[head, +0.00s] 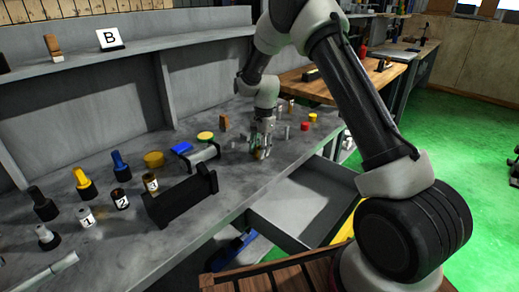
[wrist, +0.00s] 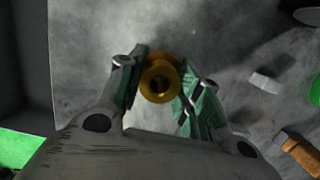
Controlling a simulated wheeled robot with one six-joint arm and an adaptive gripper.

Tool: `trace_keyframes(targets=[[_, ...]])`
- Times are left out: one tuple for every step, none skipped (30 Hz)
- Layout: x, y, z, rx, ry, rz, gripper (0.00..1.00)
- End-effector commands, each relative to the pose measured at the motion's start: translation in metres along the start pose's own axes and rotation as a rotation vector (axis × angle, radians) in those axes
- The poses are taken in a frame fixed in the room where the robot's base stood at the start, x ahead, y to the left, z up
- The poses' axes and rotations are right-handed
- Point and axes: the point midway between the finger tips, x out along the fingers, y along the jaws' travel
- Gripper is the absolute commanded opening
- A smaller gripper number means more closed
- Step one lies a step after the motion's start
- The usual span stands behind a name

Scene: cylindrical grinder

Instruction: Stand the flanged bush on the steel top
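The flanged bush (wrist: 160,80) is a brass-coloured ring seen end-on in the wrist view, its dark bore facing the camera. My gripper (wrist: 162,78) has a green-padded finger on each side of it, and both pads appear to touch it. In the head view my gripper (head: 261,146) points down over the grey steel top (head: 285,165), near its front edge. A small brass patch of the bush (head: 259,155) shows between the fingertips, low over the top. Whether its lower end touches the surface is hidden.
An open drawer (head: 305,203) juts out below the bench front. Small red and yellow pieces (head: 308,122) lie to the right.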

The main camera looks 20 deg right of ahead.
Motion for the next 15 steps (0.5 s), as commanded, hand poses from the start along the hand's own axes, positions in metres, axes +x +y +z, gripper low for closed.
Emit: trace_keyframes(targets=[[0.0004,0.0001,0.0,0.0,0.0,0.0,0.42],[0.0004,0.0001,0.0,0.0,0.0,0.0,0.47],[0.0003,0.0001,0.0001,0.0,0.0,0.0,0.55],[0.0003,0.0001,0.0001,0.0,0.0,0.0,0.56],[0.0003,0.0001,0.0001,0.0,0.0,0.0,0.56],[0.0002,0.0001,0.0001,0.0,0.0,0.0,0.56],[0.0002,0.0001,0.0001,0.0,0.0,0.0,0.56],[0.0002,0.0001,0.0001,0.0,0.0,0.0,0.56],[0.0002,0.0001,0.0001,0.0,0.0,0.0,0.56],[0.0002,0.0001,0.0001,0.0,0.0,0.0,0.56],[0.0001,0.0001,0.0001,0.0,0.0,0.0,0.56],[-0.0001,0.0001,0.0001,0.0,0.0,0.0,0.56],[-0.0008,0.0,0.0002,0.0,0.0,0.0,0.56],[-0.0021,-0.0001,0.0003,0.0,0.0,-0.001,0.56],[-0.005,-0.0003,0.0003,0.0,0.001,-0.001,0.56]])
